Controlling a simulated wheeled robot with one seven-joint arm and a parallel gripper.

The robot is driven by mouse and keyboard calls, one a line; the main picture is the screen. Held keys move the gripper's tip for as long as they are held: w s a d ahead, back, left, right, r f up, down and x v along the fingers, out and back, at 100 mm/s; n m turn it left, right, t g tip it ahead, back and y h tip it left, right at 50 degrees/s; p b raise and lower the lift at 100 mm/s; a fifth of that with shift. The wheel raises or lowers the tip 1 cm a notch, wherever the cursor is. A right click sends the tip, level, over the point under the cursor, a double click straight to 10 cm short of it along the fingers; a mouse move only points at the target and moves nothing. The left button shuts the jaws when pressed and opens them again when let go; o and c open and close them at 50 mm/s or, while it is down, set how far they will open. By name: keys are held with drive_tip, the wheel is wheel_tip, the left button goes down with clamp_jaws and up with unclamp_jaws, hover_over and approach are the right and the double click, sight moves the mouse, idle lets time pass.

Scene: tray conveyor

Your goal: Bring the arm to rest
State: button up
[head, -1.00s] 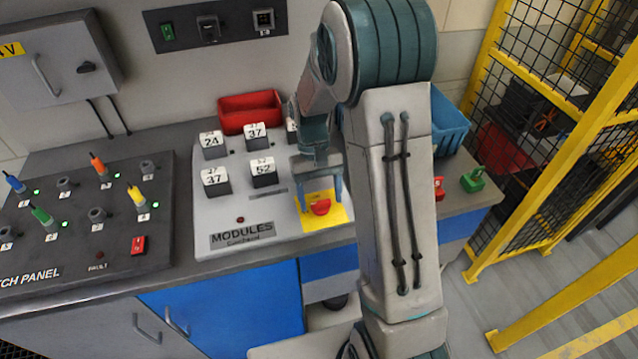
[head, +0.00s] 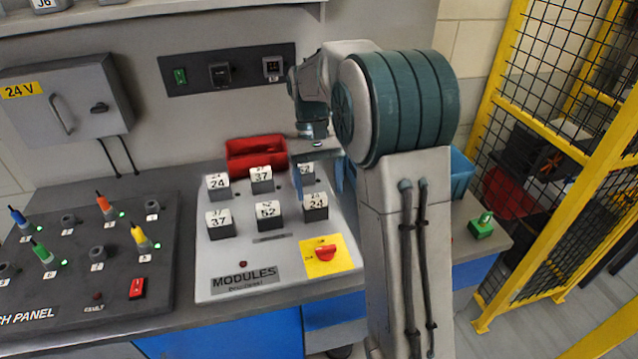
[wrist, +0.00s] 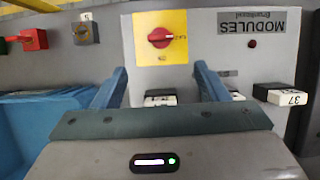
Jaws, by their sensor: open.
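My gripper (head: 320,180) is raised above the back right part of the modules panel (head: 215,260). Its two blue fingers are apart with nothing between them; they also show in the wrist view (wrist: 160,90). A red rotary switch (head: 326,253) on a yellow plate is at the panel's front right corner, clear of the gripper. It also shows in the wrist view (wrist: 160,38), beyond the fingertips. Several numbered modules stand on the panel, including a 24 module (head: 316,207) in front of the gripper. One at the back is partly hidden by the gripper.
A red bin (head: 255,153) stands behind the panel, and a blue bin (head: 461,172) is partly behind my arm. The patch panel (head: 60,270) with coloured plugs is at the left. A yellow-framed mesh fence (head: 505,170) stands at the right. A green item (head: 481,226) sits on the counter's right end.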

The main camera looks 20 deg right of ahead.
idle(0.3)
drive_tip(key=s+r+t, duration=0.1)
drive_tip(key=s+t, duration=0.6)
drive_tip(key=s, duration=1.3)
drive_tip(key=shift+s+r+t, duration=0.15)
drive_tip(key=shift+r+t, duration=0.15)
drive_tip(key=shift+t, duration=0.1)
